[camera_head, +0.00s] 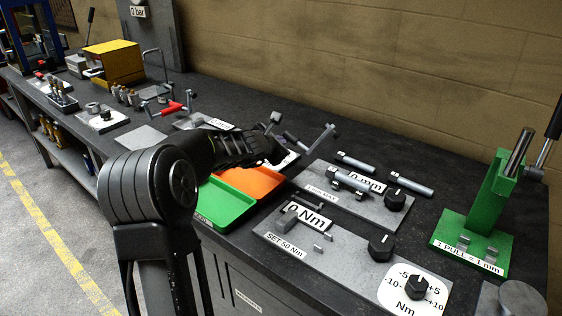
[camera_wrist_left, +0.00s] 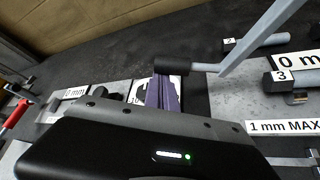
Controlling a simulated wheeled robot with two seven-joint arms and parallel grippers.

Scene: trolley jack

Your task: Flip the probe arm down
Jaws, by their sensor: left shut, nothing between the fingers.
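A grey rod (camera_head: 318,142), which looks like the probe arm, stands up at a slant beside the "1 mm MAX" plate (camera_head: 370,208). A dark cylindrical grip (camera_head: 293,139) sticks out sideways from its lower end. In the left wrist view the rod (camera_wrist_left: 262,36) rises to the upper right and the black grip (camera_wrist_left: 175,67) lies across the middle. My left gripper (camera_head: 272,153) is shut and empty close to the grip. Its fingers (camera_wrist_left: 164,88) show just below the grip in the wrist view; I cannot tell whether they touch it. My right gripper is not in view.
Green tray (camera_head: 222,203) and orange tray (camera_head: 252,182) lie below my left gripper. Numbered grey pins (camera_head: 408,183) rest at the "0 mm" plate. A "SET 50 Nm" plate (camera_head: 330,252) with knobs is nearer. A green jack (camera_head: 490,205) stands at the right, and a wall is behind.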

